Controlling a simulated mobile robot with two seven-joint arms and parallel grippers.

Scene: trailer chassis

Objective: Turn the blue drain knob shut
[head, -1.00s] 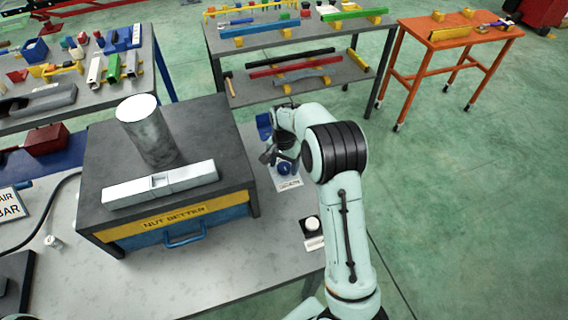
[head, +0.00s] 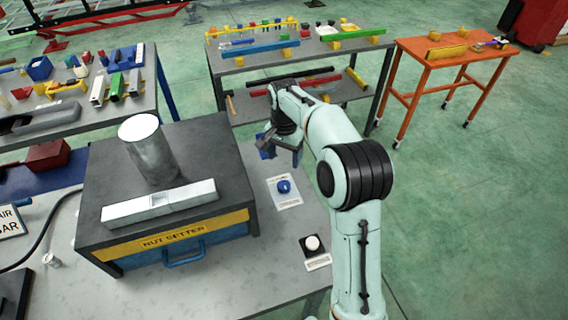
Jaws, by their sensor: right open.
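The blue drain knob (head: 284,186) is a round blue knob on a white labelled plate (head: 289,201), on the grey bench right of the nut setter box. It is in full view in the head view, and I cannot tell from its round shape how far it is turned. My right gripper (head: 281,151) is open and empty. It hangs just beyond the knob in the picture, apart from it. My left gripper is not in view.
The nut setter box (head: 222,150) with a metal cylinder (head: 150,152) and a pale bar stands left of the knob. A white button (head: 312,243) sits nearer on the bench. A blue item (head: 263,147) is partly hidden by my gripper.

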